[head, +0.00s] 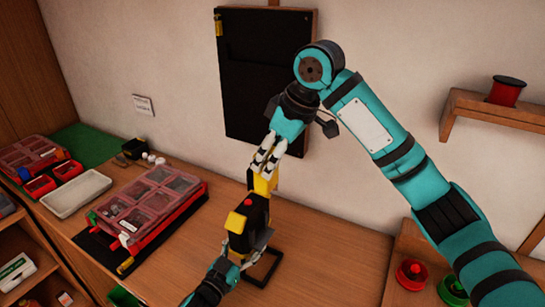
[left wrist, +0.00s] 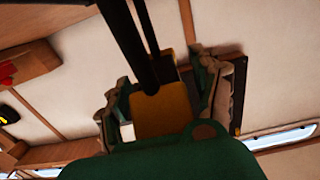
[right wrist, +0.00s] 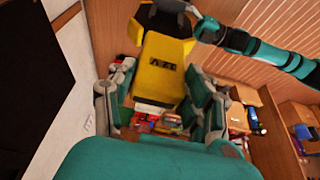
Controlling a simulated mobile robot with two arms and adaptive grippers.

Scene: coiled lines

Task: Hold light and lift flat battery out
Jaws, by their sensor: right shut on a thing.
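The light (head: 240,222) is a black and yellow body with a red button on top, upright above the workbench. My left gripper (head: 237,262) is shut on its lower part; in the left wrist view a yellow-brown face (left wrist: 162,112) of it lies between the fingers. My right gripper (head: 266,160) points down above the light and is shut on the yellow battery (head: 263,184). In the right wrist view the battery (right wrist: 160,68) is a yellow slab with dark lettering, its far end at the black part of the light. How deep it sits is hidden.
A black open frame (head: 275,268) lies on the bench beside the light. A red case with clear compartments (head: 150,203) and a white tray (head: 76,192) are to the left. A black board (head: 255,90) hangs on the wall behind. Spools (head: 411,273) stand at right.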

